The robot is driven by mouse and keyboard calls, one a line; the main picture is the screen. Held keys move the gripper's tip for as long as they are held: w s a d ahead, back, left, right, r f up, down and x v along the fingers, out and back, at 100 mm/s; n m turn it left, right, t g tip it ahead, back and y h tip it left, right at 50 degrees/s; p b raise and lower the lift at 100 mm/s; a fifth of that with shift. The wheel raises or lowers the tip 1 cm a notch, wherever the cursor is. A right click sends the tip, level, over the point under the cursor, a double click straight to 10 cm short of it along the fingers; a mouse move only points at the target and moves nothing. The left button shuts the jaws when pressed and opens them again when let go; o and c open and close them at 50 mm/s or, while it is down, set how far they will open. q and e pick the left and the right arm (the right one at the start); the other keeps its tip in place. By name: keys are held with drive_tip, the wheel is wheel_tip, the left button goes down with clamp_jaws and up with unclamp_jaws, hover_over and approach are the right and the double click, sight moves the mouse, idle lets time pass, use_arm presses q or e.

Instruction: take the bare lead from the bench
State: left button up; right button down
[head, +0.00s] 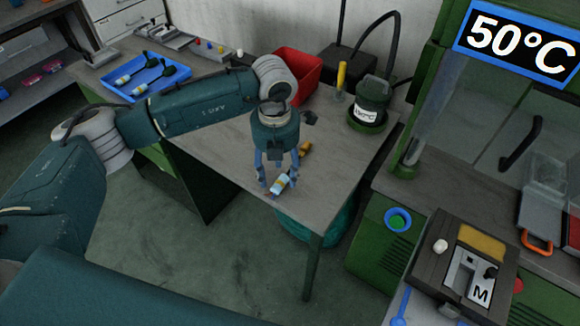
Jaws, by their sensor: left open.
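The bare lead lies on the grey bench (215,140), near its front edge. Its pale blue and white part with a yellow band (280,184) shows between the fingers of my left gripper (278,178). A brass-orange piece (305,147) shows just behind the gripper; it looks like the lead's other end, but the gripper hides what lies between. My left gripper points down over the lead with its fingers open, one on each side. I cannot tell whether the fingertips touch it. My right gripper is not in view.
A blue tray (179,79) with dark-ended leads stands at the bench's far left. A red bin (298,70), a yellow-handled tool (341,78) and a green pot (372,98) stand at the back. At right are a green machine with a 50°C display (518,40) and a mould block (462,262).

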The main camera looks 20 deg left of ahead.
use_arm(q)
wheel_tip(320, 180, down, 2)
drive_tip(key=shift+f, duration=0.1)
drive_tip(key=c, duration=1.3)
drive_tip(key=shift+o, duration=0.2)
drive_tip(key=shift+r, duration=0.2)
